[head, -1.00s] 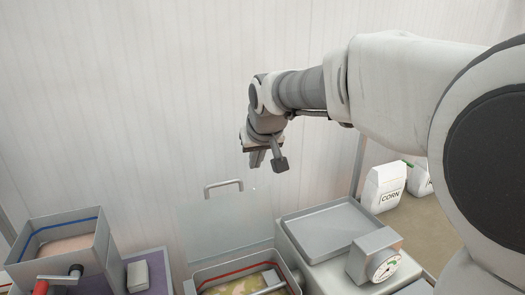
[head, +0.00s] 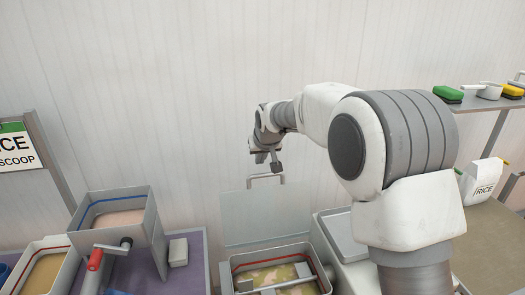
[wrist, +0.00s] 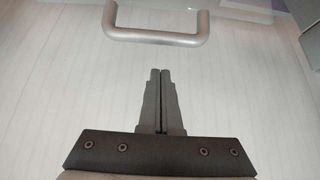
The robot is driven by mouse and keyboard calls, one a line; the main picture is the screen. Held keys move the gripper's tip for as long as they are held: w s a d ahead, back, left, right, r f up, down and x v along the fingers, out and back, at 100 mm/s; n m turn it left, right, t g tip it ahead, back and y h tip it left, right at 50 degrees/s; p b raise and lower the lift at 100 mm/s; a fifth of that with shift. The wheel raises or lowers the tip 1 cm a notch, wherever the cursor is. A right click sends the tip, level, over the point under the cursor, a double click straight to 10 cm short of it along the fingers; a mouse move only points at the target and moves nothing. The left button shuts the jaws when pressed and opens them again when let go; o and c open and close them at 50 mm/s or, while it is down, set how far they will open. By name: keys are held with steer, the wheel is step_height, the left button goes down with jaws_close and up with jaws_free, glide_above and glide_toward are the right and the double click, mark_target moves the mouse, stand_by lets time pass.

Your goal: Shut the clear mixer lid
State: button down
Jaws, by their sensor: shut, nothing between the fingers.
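The clear mixer lid (head: 265,222) stands raised, roughly upright, at the back of the mixer (head: 225,280), which has a red line inside its rim. The lid's grey bar handle (head: 266,177) is at its top edge; it also shows in the wrist view (wrist: 150,38). My gripper (head: 263,159) is just above the handle in the head view. In the wrist view my gripper (wrist: 160,72) has its two fingers together and empty, pointing toward the handle, with a visible gap between. I cannot tell the depth between them in the head view.
A blue-lined bin (head: 150,225) with a red-handled crank stands left of the mixer. A grey tray (head: 340,235) is to the right, partly behind my arm. A rice bag (head: 482,183) and a shelf (head: 470,104) are farther right. The pale wall is behind.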

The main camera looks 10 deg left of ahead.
steer(key=shift+s+d+f+p, duration=0.25)
steer(key=shift+s+d+f, duration=0.05)
steer(key=shift+s+f, duration=0.25)
steer(key=shift+s+d+f+p, duration=0.25)
steer(key=shift+s+f, duration=0.2)
steer(key=shift+s, duration=0.05)
steer(key=shift+f, duration=0.1)
